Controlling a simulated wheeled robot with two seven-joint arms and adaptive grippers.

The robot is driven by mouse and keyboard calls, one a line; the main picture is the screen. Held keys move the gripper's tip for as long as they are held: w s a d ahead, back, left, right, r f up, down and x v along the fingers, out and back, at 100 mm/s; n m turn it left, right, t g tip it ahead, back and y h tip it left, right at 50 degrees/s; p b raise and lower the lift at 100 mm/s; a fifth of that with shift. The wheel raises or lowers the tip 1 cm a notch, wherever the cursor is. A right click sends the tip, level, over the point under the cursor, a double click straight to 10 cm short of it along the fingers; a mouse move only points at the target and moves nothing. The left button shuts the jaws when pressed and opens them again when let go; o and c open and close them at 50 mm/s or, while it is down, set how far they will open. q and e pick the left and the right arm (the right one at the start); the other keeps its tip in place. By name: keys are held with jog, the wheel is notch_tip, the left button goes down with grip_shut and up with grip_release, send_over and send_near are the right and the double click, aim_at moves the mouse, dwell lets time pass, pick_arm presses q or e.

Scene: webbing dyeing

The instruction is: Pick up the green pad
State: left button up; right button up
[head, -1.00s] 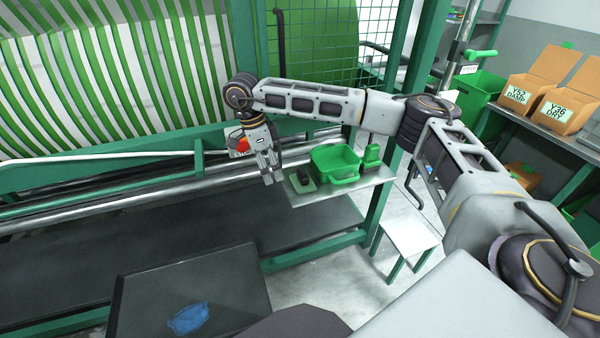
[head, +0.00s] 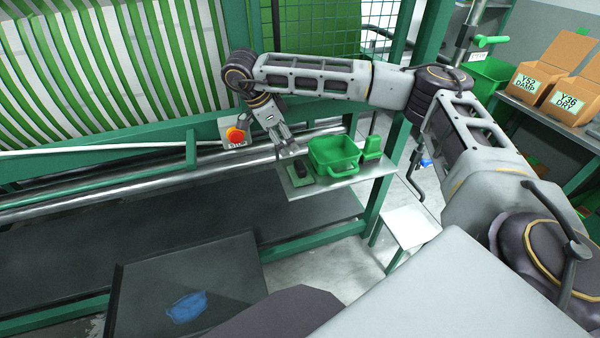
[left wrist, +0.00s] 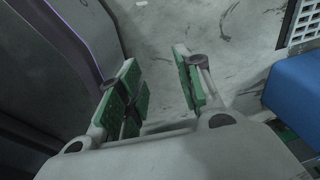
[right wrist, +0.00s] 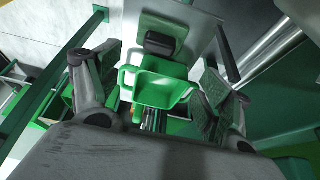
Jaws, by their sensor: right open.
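A flat, dull-green pad (head: 296,177) lies at the left end of the small grey shelf (head: 345,183), with a dark object (head: 304,169) on or against it. In the right wrist view the pad (right wrist: 178,24) shows beyond a green bin, and the dark object (right wrist: 160,43) covers part of it. My right gripper (head: 289,152) is open and empty, near the shelf's back left edge, apart from the pad. Its spread fingers (right wrist: 158,75) frame the bin in its wrist view. My left gripper (left wrist: 163,75) is open and empty above the floor.
The green bin (head: 333,150) stands right of the pad, with a small green item (head: 372,147) beside it. A red button box (head: 235,134) and metal rails are left of my right gripper. A dark tray (head: 225,270) with a blue patch lies in front.

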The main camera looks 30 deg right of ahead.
send_over(300, 164)
jog(key=a, duration=0.2)
jog(key=f, duration=0.6)
jog(key=shift+w+a, duration=0.1)
jog(key=shift+w, duration=0.2)
jog(key=shift+f, duration=0.4)
jog(key=x, duration=0.4)
jog(key=shift+s+d+p, duration=0.2)
jog(key=shift+p, duration=0.1)
jog(key=shift+d+f, duration=0.15)
jog(key=shift+f, duration=0.25)
jog(key=shift+c, duration=0.8)
jog(key=c, duration=0.7)
jog(key=shift+c, duration=1.4)
pick_arm(q)
jog(key=shift+s+a+r, duration=0.1)
jog(key=shift+s+a, duration=0.2)
jog(key=shift+s, duration=0.3)
